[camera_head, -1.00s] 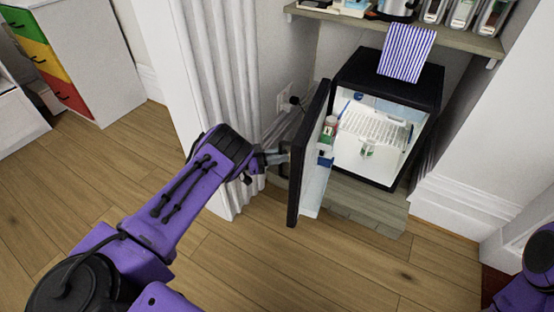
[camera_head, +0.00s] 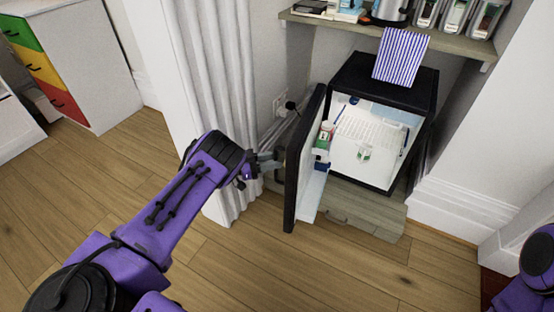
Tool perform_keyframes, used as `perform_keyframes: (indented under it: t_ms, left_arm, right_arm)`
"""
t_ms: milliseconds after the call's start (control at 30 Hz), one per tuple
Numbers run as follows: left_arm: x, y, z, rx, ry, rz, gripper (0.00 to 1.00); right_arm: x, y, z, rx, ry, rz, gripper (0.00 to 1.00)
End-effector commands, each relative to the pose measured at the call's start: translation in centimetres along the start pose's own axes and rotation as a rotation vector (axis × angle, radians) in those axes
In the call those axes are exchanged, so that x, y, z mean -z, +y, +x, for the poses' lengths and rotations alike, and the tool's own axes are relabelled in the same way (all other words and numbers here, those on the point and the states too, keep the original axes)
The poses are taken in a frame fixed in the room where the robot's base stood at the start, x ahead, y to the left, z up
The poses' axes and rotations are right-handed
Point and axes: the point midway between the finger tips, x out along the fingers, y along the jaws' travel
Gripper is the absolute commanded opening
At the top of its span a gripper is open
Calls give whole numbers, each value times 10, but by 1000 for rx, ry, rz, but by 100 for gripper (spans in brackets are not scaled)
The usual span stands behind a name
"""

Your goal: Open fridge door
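A small black fridge (camera_head: 405,84) stands in the alcove on a low wooden platform. Its door (camera_head: 303,165) is swung wide open toward the left, with its dark outer face to the left and its white shelved inside to the right. The lit interior (camera_head: 372,137) shows a wire shelf and a small item. My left gripper (camera_head: 277,163) is at the outer face of the door, near its middle. Its fingertips are small and partly against the dark door, so I cannot tell whether they are open or shut. My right arm shows at the lower right edge; its gripper is out of view.
A shelf (camera_head: 390,32) with jars and a kettle is above. A white curtain (camera_head: 212,100) and a wall plug (camera_head: 290,106) are left of the door. The wooden floor in front is clear.

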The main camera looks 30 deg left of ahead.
Motion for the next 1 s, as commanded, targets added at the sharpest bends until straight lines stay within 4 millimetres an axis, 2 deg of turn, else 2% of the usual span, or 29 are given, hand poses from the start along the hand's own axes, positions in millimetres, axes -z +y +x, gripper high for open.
perform_keyframes:
  t_ms: [200, 400, 533, 1000]
  left_arm:
    - [3, -2, -51, 3, 0, -1, 35]
    - [2, -1, -83, -2, 2, 0, 35]
    - [2, -1, -88, -5, 3, 1, 35]
    - [1, -1, -88, -6, 2, -4, 35]
  right_arm:
    - [5, 1, -13, 0, 0, 0, 43]
    - [7, 2, -18, 0, 0, 0, 43]
    - [7, 2, -18, 0, 0, 0, 43]
    - [7, 2, -17, 0, 0, 0, 43]
